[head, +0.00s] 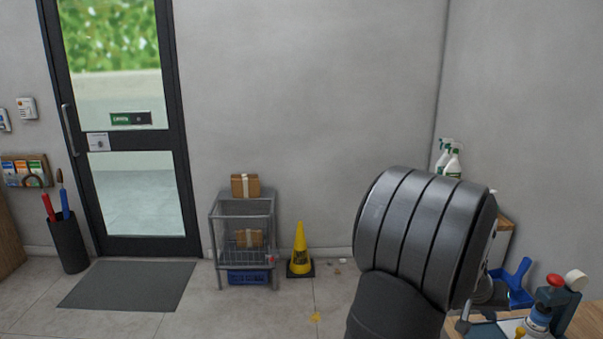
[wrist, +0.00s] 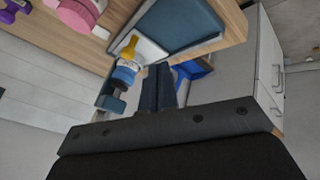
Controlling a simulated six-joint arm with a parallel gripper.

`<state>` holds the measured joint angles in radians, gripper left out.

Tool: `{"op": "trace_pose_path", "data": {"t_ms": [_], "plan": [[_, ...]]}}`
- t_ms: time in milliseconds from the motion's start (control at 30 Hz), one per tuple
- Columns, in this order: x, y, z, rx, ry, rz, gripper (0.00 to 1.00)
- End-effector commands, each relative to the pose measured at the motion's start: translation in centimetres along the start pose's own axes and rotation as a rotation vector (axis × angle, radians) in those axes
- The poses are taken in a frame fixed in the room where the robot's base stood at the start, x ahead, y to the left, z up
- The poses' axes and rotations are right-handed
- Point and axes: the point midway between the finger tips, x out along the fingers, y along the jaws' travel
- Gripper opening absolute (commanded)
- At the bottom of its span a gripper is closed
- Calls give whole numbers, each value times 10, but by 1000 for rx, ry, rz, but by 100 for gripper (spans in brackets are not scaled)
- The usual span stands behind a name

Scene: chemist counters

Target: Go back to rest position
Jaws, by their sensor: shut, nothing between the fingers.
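My gripper (wrist: 158,72) shows in the wrist view as two dark fingers close together, with nothing visible between them. It points past a wooden counter (wrist: 235,24). I cannot tell whether the fingers touch anything. In the head view my dark arm fills the right foreground and hides most of the area behind it, and I cannot make out the fingers there.
Spray bottles (head: 448,160) stand in the corner. A wire cart (head: 243,208) with boxes, a yellow cone (head: 300,250) and a glass door (head: 125,130) are farther off. The floor between is mostly clear.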

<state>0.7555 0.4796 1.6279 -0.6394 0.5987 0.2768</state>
Motion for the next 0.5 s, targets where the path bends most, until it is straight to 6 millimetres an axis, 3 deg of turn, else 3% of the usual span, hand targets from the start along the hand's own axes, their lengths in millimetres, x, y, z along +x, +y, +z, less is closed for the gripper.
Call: {"op": "trace_pose_path", "data": {"t_ms": [133,267,500], "plan": [[26,0,0,0,-2,0,0],[44,12,1,2,-2,1,0],[53,32,0,1,2,2,0]]}}
